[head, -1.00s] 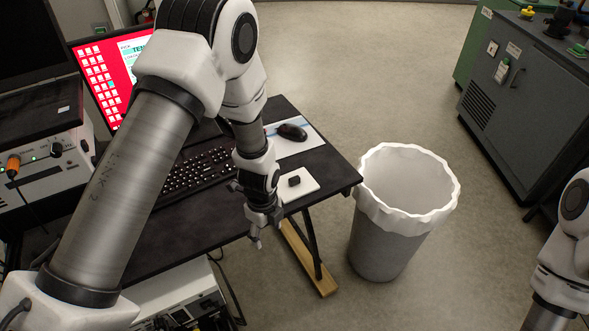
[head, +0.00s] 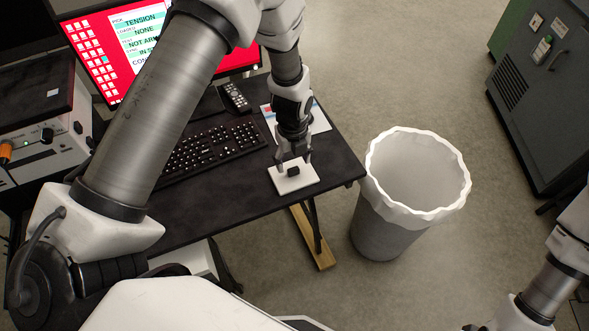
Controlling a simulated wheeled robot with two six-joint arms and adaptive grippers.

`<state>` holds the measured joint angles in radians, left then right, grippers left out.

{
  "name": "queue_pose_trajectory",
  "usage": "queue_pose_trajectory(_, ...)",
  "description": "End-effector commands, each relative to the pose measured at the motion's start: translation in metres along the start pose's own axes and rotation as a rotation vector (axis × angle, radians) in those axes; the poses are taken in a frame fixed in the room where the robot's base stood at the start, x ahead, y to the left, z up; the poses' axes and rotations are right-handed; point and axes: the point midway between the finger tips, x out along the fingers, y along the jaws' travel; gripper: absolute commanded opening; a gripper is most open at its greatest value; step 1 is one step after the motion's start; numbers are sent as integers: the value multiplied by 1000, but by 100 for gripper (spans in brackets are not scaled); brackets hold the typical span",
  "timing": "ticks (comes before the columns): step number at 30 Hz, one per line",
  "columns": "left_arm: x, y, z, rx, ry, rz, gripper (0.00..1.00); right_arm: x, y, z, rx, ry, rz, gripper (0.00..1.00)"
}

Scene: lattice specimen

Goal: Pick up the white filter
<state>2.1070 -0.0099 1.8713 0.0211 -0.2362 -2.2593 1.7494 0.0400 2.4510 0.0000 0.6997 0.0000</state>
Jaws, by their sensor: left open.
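A flat white square pad (head: 283,184) lies on the black desk near its right edge, with a small black block (head: 293,171) on it. No other white piece that could be the filter shows clearly, and I cannot tell whether this pad is it. My left gripper (head: 293,160) points down over the far part of the pad, just behind the black block. Its fingers are apart with nothing visible between them. I cannot tell whether they touch the pad. My right arm (head: 548,288) shows at the lower right; its gripper is cut off.
A keyboard (head: 215,150) and a dark handset (head: 235,97) are left of the gripper on the desk (head: 190,215). A monitor (head: 140,40) stands behind. A lined grey bin (head: 385,235) stands beside the desk's right edge. A grey cabinet (head: 545,100) is far right.

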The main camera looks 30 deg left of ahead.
Motion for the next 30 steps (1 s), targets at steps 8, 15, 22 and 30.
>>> queue_pose_trajectory(8, 42, 0, 0, -1, 0, 0, 65, -17, 0, -1, 0, 2, 0, 47)
queue_pose_trajectory(15, 44, 0, 0, -1, 0, -1, 50, -15, 0, -1, 0, 2, 0, 47)
queue_pose_trajectory(22, 44, 0, 0, -1, 0, -1, 16, -15, 0, -1, 0, 2, 0, 47)
queue_pose_trajectory(30, 43, 0, 0, -1, -1, -1, 16, -16, 0, -1, 0, 2, 0, 47)
